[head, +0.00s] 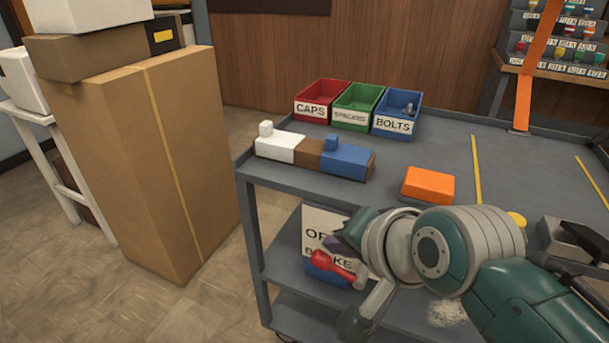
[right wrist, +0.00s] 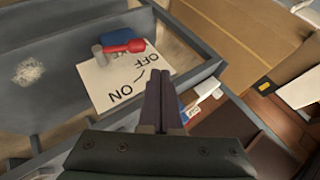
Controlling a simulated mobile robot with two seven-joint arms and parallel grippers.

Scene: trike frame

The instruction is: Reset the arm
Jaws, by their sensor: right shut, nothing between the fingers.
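My right gripper (head: 343,238) is at the front edge of the grey cart, in front of an upright white ON/OFF plate. In the right wrist view its two dark fingers (right wrist: 160,100) are pressed together, with nothing between them. The white plate (right wrist: 110,85) with ON and OFF lettering shows beyond the fingertips. A red-handled lever (right wrist: 122,47) lies across its OFF end, apart from the fingers. In the head view the red lever (head: 333,265) sits below my gripper, and my arm partly hides the plate (head: 318,222). My left gripper is not in view.
The cart top (head: 445,155) carries a white, brown and blue block (head: 310,152), an orange block (head: 428,185) and red (head: 320,95), green (head: 358,100) and blue (head: 397,105) bins. A tall cardboard box (head: 150,160) stands left. Floor between box and cart is clear.

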